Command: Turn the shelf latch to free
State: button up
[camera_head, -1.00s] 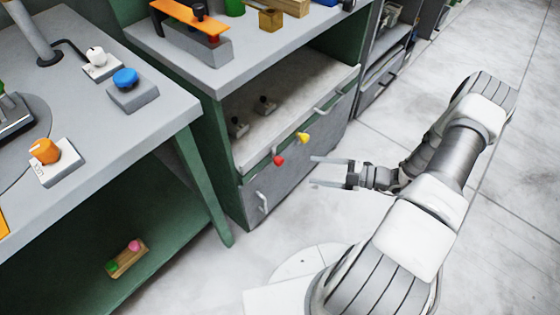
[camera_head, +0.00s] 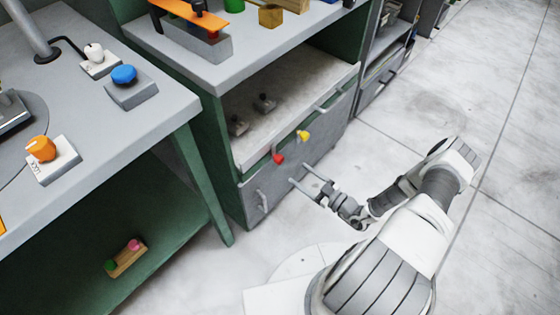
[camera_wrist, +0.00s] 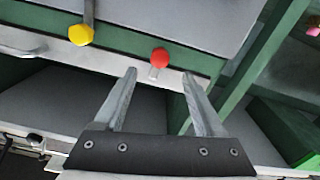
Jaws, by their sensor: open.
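Two small knobs sit on the front edge of the shelf (camera_head: 246,160) in the middle cabinet: a red knob (camera_head: 278,159) and a yellow knob (camera_head: 302,135). I cannot tell for sure which belongs to the shelf latch. My gripper (camera_head: 298,173) is open and empty, in front of the cabinet and just below the knobs in the head view. In the wrist view, the red knob (camera_wrist: 160,57) shows just beyond and between my fingertips (camera_wrist: 159,73), with a short pale stem. The yellow knob (camera_wrist: 81,35) is to the left, at the end of a grey bar. I see no contact.
A grey drawer front (camera_head: 265,195) with handles is below the shelf. Two small dark-topped items (camera_head: 264,103) stand inside the shelf. A green-legged table (camera_head: 185,120) is at the left, with a blue button (camera_head: 124,75). The floor at right is clear.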

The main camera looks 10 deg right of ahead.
aim_at(282, 162)
jog(key=b+x, duration=0.1)
jog(key=x, duration=0.9)
jog(key=shift+b, duration=0.3)
jog(key=shift+c, duration=0.2)
grip_shut()
